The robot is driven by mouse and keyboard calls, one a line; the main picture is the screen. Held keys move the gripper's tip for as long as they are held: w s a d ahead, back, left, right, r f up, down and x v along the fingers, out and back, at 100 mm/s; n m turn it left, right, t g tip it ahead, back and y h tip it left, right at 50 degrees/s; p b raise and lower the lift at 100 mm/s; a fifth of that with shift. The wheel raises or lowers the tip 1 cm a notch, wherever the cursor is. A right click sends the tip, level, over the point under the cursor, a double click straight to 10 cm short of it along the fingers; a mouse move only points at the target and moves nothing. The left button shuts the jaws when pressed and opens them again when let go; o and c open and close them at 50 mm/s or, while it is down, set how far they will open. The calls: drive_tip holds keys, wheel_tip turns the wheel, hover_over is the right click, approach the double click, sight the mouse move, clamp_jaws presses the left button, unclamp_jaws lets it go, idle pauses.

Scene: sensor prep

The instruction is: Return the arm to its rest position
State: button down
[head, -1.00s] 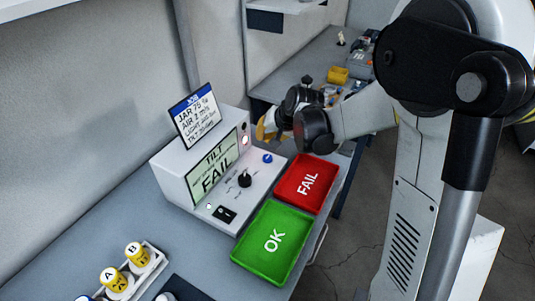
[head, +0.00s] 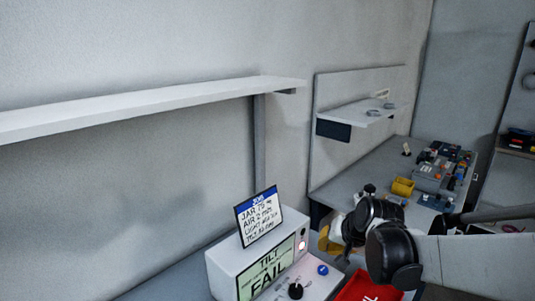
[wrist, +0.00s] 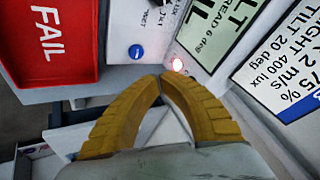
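My gripper (wrist: 161,78) has two yellow ribbed fingers. In the wrist view their tips meet and nothing shows between them, so it is shut and empty. In the head view the yellow fingers (head: 327,241) show at the right end of the tester, partly hidden by my dark wrist joints. My arm reaches in from the right edge, bent and away from my body. The white tester box (head: 222,263) has a screen (head: 268,272) reading TILT FAIL. Its red lamp (wrist: 178,64) is lit, just beyond the fingertips in the wrist view.
A job card (head: 259,217) stands on the tester. The red FAIL tray (wrist: 52,42) lies beside it; in the head view my wrist is close above it. A white shelf (head: 160,103) runs along the wall. A second bench (head: 350,187) holds a yellow bin (head: 402,187) and devices.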

drive_tip(key=s+r+n+h, duration=0.1)
drive_tip(key=s+r+n, duration=0.1)
drive_tip(key=s, duration=1)
drive_tip(key=s+d+r+n+h, duration=0.1)
drive_tip(key=s+r, duration=0.1)
drive_tip(key=s, duration=0.9)
drive_tip(key=shift+s+r+n, duration=0.2)
drive_tip(key=shift+s+n, duration=0.15)
drive_tip(key=shift+n, duration=0.05)
